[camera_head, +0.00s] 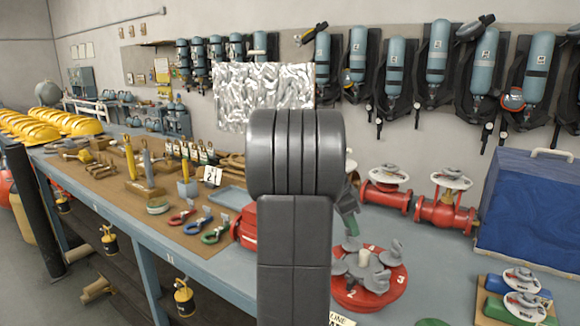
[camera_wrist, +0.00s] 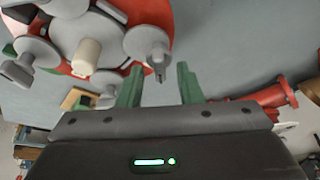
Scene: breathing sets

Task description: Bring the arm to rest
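My arm (camera_head: 295,220) stands upright in the middle of the head view, with its thick grey joint at the top. It hides part of the bench and wall behind it. A green part of my gripper (camera_head: 348,212) shows just right of the arm. In the wrist view, the two green fingers of my gripper (camera_wrist: 159,85) are apart, with nothing visibly held between them. A red round manifold (camera_head: 368,288) with grey knobs is below the gripper in the head view. In the wrist view the red manifold (camera_wrist: 115,72) lies beyond the fingers, with one grey knob near their tips.
The blue bench (camera_head: 225,268) holds carabiners and tools at left. Red valves (camera_head: 445,213) and a blue case (camera_head: 530,205) stand at right. Yellow helmets (camera_head: 45,125) are far left. Breathing sets (camera_head: 437,55) hang on the wall.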

